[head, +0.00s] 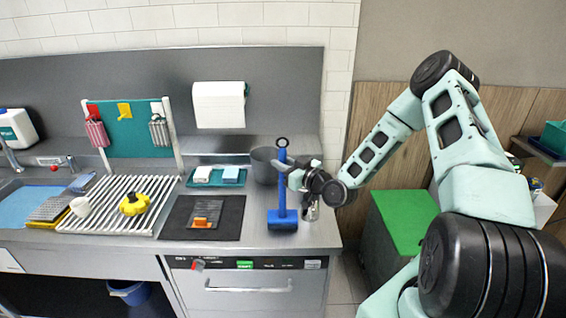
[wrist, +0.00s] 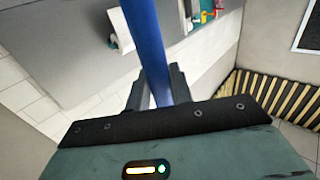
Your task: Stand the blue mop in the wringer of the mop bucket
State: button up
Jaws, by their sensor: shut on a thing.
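The blue mop (head: 282,190) is upright in the head view, with a ring at its top and a wide blue head at its lower end. My gripper (head: 286,174) is shut on its handle, above the right end of the counter. In the wrist view the blue handle (wrist: 148,45) runs between the fingers of my gripper (wrist: 160,85). A grey bucket-like container (head: 263,166) stands just behind and left of the handle, partly hidden by it. A blue bucket (head: 130,291) stands under the counter at left. I cannot make out a wringer on either.
The steel counter (head: 250,237) holds a black mat (head: 175,215), a white rack (head: 105,215) with a yellow item (head: 134,203), and a teal tray (head: 207,184). A paper roll (head: 219,105) hangs behind. A green-topped box (head: 407,222) stands right of the counter.

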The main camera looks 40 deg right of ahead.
jog(key=shift+f, duration=0.1)
jog(key=o, duration=0.9)
